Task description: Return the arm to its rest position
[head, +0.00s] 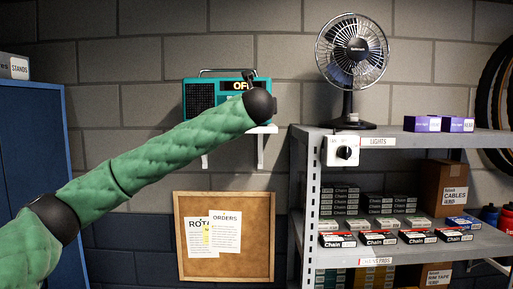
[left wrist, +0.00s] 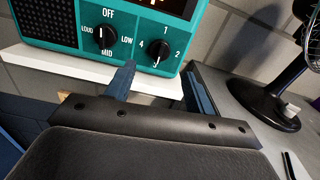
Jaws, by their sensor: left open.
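My left arm (head: 165,155), in a green quilted sleeve, reaches up and right across the head view. It ends at a black wrist joint (head: 258,102) in front of the teal radio (head: 199,98), hiding part of the radio's face. In the left wrist view my left gripper (left wrist: 160,70) has its two fingers spread with nothing between them. They are just in front of the radio (left wrist: 60,28), below its two black dials: the left dial (left wrist: 105,38) marked OFF, LOW, MID, LOUD and the numbered right dial (left wrist: 158,50). I cannot tell whether a finger touches the radio. My right gripper is not in view.
The radio stands on a small white wall shelf (head: 262,129). To the right, a metal rack (head: 395,139) carries a black fan (head: 350,60), a white switch box (head: 342,151) and chain boxes. A blue cabinet (head: 35,130) stands left. A cork board (head: 225,262) hangs below.

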